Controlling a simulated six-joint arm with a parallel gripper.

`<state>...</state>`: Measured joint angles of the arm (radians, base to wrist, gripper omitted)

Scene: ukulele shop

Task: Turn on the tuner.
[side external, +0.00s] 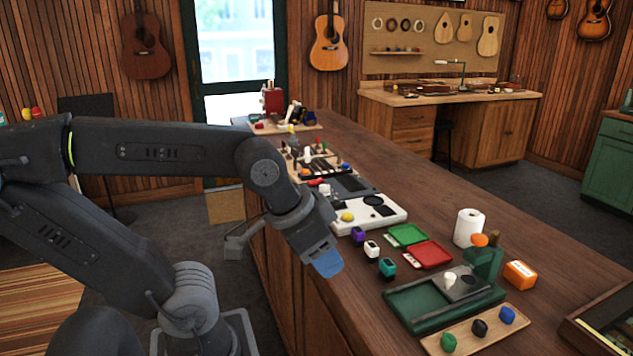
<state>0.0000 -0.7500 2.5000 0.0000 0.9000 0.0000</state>
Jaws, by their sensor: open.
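My gripper (326,262) hangs above the near left edge of the wooden counter, pointing down, with blue at its tip. It is open, and nothing shows in it. Three small clip-like devices with dark faces stand in a row to its right: a purple one (357,236), a white one (371,249) and a teal one (387,268). They look like clip-on tuners. I cannot tell which is the task's tuner, and no switch or lit display is clear.
A larger dark green tray (420,318), a wooden strip (490,338) with coloured pieces, a paper roll (468,228) and an orange box (519,274) stand right. The counter's far right side (440,185) is clear.

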